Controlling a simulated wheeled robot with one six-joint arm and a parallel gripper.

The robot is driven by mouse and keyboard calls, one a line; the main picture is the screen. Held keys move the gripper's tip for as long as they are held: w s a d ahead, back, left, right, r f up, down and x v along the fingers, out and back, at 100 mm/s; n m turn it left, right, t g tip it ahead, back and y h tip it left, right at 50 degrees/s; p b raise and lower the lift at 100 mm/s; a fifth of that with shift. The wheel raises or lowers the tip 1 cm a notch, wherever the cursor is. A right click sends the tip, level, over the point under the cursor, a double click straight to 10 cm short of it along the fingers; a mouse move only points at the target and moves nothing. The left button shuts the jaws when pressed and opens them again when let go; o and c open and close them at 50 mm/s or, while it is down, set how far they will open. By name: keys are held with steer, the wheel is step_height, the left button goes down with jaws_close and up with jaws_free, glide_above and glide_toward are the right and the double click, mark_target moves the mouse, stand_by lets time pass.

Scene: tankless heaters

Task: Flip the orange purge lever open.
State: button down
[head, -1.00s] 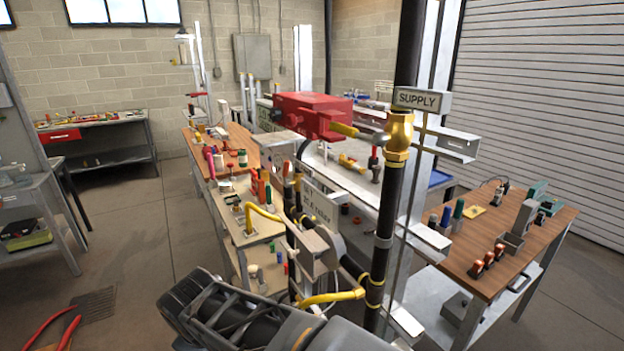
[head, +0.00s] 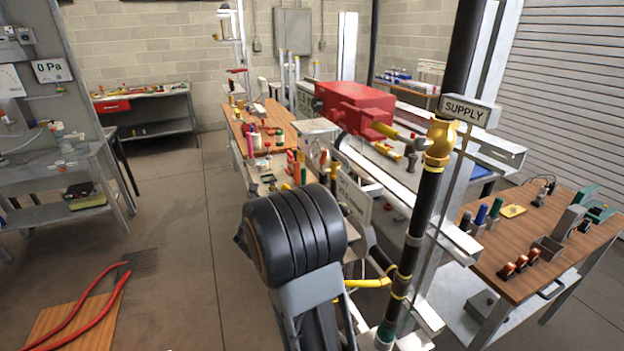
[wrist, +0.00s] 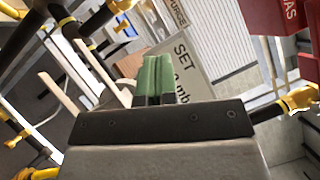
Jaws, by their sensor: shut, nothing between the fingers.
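My gripper (wrist: 155,79) shows in the wrist view as green fingertips pressed together, with nothing between them. In the head view my own arm hides it. A sign partly reading "PURGE" (wrist: 178,12) is at the top of the wrist view, beyond the fingertips. I cannot make out the orange purge lever for certain in either view. Black pipes with yellow fittings (wrist: 120,6) run near the sign at the upper left. The fingertips appear apart from them.
A "SET" sign (wrist: 190,65) stands just behind the fingertips. A red gas box (head: 354,106) and the supply pipe (head: 425,205) with its brass fitting (head: 440,140) stand right of my arm. A wooden bench (head: 535,230) is at the right.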

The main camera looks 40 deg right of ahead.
mark_target(321, 169)
steer(key=w+p+x, duration=0.2)
steer(key=p+x, duration=0.2)
steer(key=x, duration=0.8)
steer(key=shift+w+r, duration=0.35)
steer(key=shift+r, duration=0.1)
steer(key=shift+a, duration=0.15)
